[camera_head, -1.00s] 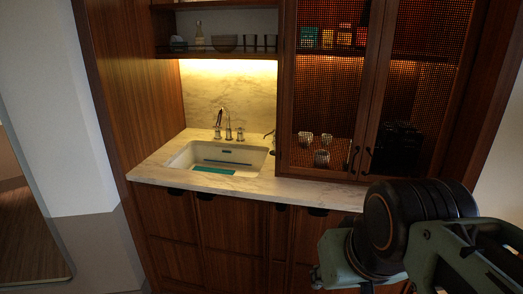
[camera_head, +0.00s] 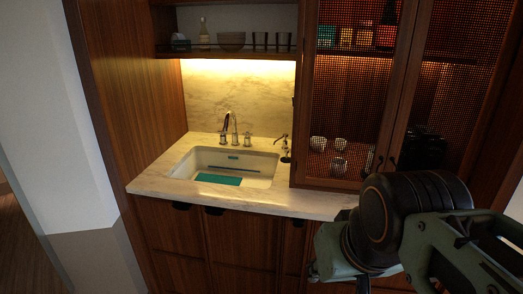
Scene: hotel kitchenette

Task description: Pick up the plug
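I cannot make out a plug for certain. A small dark object (camera_head: 286,159) sits on the counter at the right rear of the sink, by a slim spout, and is too small to identify. The white sink (camera_head: 262,173) is set into the marble counter. A teal flat piece (camera_head: 218,179) shows at its front left, with a thin blue bar across the basin behind it. My green and black arm fills the lower right, in front of the counter. My gripper's fingertips do not show.
A faucet (camera_head: 230,124) stands behind the sink. A mesh-door cabinet (camera_head: 335,105) rises from the counter's right side, with cups inside. A shelf (camera_head: 225,50) with a bowl and glasses hangs above. Bare marble (camera_head: 160,183) lies left of the sink.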

